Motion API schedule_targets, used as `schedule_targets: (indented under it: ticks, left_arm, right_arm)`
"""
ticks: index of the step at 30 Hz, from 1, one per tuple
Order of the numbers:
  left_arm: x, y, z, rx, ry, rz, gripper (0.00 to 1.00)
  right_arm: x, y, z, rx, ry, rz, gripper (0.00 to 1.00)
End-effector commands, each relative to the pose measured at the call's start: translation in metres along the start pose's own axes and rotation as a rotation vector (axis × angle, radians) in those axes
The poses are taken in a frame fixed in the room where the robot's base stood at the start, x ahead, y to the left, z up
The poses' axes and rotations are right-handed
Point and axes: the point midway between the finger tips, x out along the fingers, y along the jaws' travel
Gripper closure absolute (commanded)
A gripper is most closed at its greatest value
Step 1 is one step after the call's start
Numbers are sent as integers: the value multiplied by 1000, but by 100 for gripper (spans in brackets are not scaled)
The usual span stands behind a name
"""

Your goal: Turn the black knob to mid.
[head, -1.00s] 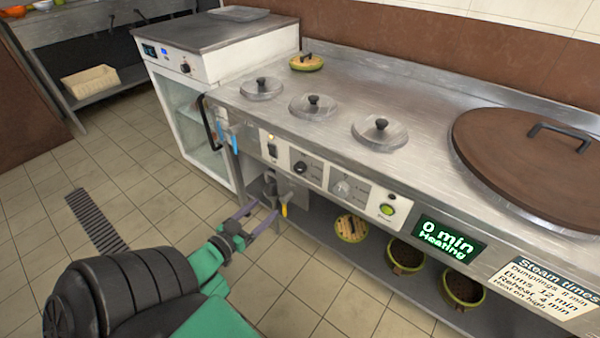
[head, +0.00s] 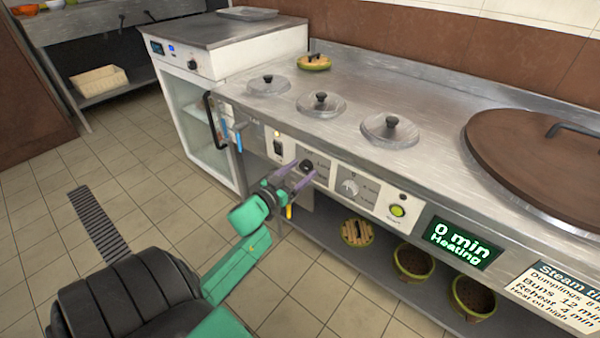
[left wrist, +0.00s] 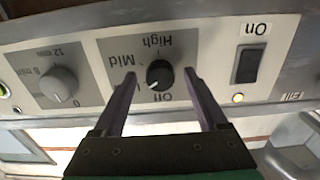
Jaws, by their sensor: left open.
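The black knob (head: 306,166) sits on the white control panel at the front of the steel counter. In the left wrist view, upside down, the black knob (left wrist: 159,74) has "Off", "Mid" and "High" around it. Its white mark faces the picture's lower left, away from "High"; a label there is partly hidden by a finger. My left gripper (head: 302,174) is open in front of the panel. In the left wrist view my left gripper (left wrist: 159,78) has a purple finger on either side of the knob, with gaps; I cannot tell whether the tips reach past its face. My right gripper is not in view.
A grey timer knob (left wrist: 59,84) is beside the black one. A black "On" switch (left wrist: 249,63) with a lit lamp is on its other side. A green button (head: 397,211) and a display reading "0 min Heating" (head: 464,243) are farther right. Blue-handled taps (head: 238,136) are left.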

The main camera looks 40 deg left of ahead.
Motion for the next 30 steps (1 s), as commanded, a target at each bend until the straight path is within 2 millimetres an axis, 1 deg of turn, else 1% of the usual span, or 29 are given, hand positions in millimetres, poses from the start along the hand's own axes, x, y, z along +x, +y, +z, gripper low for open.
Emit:
schedule_targets:
  ticks: [2,3,5,6,8,9,20,23,26,30]
  left_arm:
    - [0,0,0,0,0,0,25]
    - [0,0,0,0,0,0,32]
    - [0,0,0,0,0,0,55]
    - [0,0,0,0,0,0,70]
    - [0,0,0,0,0,0,93]
    - [0,0,0,0,0,0,100]
    - [-1,0,0,43,-1,-1,100]
    - [-1,0,0,85,-1,-2,100]
    - [-1,-1,-1,146,-1,-2,100]
    - [-1,-1,-1,257,-1,-2,100]
  right_arm:
    - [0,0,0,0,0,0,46]
    - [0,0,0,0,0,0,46]
    - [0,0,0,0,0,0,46]
    - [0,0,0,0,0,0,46]
    - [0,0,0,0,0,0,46]
    - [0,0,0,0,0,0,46]
    - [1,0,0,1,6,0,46]
    - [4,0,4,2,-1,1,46]
    - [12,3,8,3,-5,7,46]
    - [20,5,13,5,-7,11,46]
